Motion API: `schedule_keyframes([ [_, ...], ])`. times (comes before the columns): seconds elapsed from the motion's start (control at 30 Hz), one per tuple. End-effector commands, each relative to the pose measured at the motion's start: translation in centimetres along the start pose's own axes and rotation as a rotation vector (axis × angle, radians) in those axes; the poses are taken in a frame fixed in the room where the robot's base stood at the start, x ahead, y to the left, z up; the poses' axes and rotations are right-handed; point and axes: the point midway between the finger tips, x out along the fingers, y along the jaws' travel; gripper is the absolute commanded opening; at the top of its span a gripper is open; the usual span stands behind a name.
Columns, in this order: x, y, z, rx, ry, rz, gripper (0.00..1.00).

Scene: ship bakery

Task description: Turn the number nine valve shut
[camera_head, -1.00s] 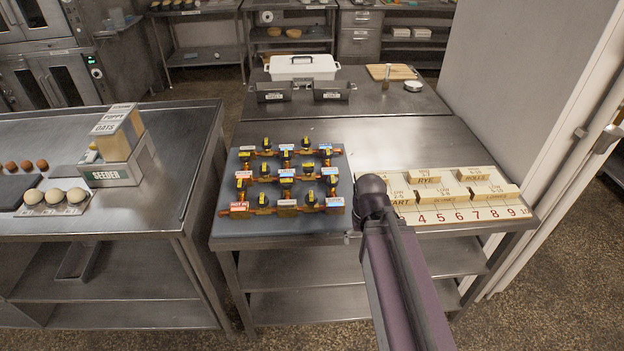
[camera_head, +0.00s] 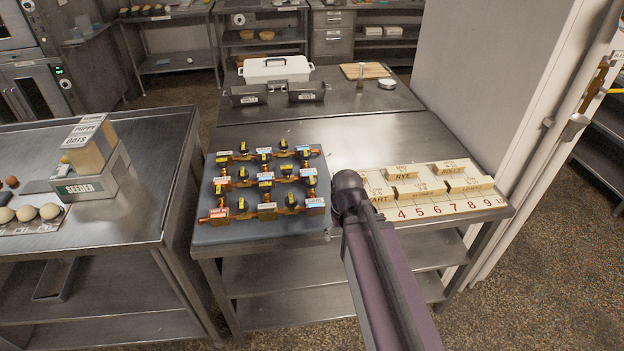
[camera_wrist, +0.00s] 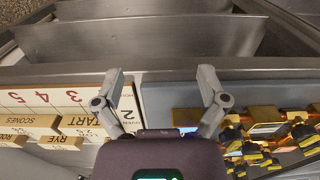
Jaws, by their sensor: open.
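The valve board (camera_head: 235,232) is a grey slab on the near table, carrying copper pipes and several small valves (camera_head: 265,185) with black-and-yellow handles and red, white and blue tags. The numbers on the valves are too small to read, so I cannot tell which is number nine. In the wrist view the board (camera_wrist: 165,100) and some valves (camera_wrist: 245,150) show at the right, upside down. My gripper (camera_wrist: 160,80) is open and empty, its fingers over the table's front edge, between the numbered board and the valve board. In the head view my arm hides the gripper.
A cream numbered board (camera_head: 450,209) with bread-name blocks lies right of the valve board. Behind are two dark tins (camera_head: 306,92), a white dish (camera_head: 275,70) and a cutting board (camera_head: 366,71). A left table (camera_head: 120,225) holds a seeder box (camera_head: 85,188) and eggs.

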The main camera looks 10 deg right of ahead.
Motion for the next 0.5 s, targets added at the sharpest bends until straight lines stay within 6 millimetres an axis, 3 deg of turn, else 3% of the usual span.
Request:
schedule_keyframes([
  [0.27, -3.8, -0.5, -6.5, -0.161, -0.026, -0.033, 0.92],
  [0.5, -7.8, -1.1, -14.1, -0.383, -0.054, -0.086, 0.92],
])
